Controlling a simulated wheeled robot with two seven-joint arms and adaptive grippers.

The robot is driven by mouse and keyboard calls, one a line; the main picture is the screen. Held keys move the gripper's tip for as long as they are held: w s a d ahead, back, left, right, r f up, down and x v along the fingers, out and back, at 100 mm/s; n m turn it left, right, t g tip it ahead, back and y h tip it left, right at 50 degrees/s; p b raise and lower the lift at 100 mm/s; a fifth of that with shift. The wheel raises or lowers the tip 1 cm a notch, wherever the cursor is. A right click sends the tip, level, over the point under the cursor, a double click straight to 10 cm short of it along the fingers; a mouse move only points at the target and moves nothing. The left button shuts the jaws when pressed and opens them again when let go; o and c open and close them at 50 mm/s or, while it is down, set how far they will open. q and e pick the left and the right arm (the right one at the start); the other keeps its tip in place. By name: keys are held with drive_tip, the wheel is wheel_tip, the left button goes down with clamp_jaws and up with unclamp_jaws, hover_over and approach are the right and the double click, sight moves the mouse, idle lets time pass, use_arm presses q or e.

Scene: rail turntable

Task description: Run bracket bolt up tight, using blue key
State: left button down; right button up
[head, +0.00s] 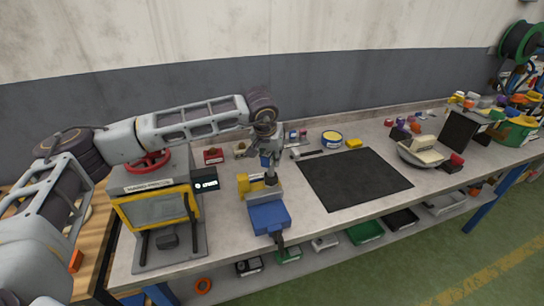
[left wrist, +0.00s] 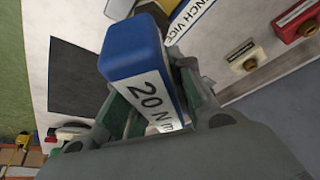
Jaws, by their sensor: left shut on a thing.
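My left gripper (head: 268,158) is above the blue bench vice (head: 268,216), pointing down. In the left wrist view it (left wrist: 160,112) is shut on the blue key (left wrist: 132,58), a blue block-shaped handle with a white label reading 20 N m. The key's lower end is hidden in the wrist view and too small to make out in the head view. A yellow part (head: 246,184) stands at the back of the vice, below the gripper. I cannot clearly make out the bracket or its bolt, or whether the key touches the bolt. My right gripper is not in view.
A hand press (head: 155,190) with a yellow frame stands left of the vice, under my left arm. A small dark display (head: 206,184) sits between them. A black mat (head: 354,178) lies clear to the right. A bowl (head: 420,153) stands beyond it.

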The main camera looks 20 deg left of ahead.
use_arm(q)
drive_tip(key=shift+m, duration=0.3)
drive_tip(key=shift+n+b, duration=0.3)
drive_tip(key=shift+n, duration=0.3)
drive_tip(key=shift+r, duration=0.2)
drive_tip(key=shift+r+p, duration=1.05)
drive_tip(key=shift+r, duration=1.1)
drive_tip(key=shift+r, duration=0.2)
drive_tip(key=shift+s+f, duration=0.1)
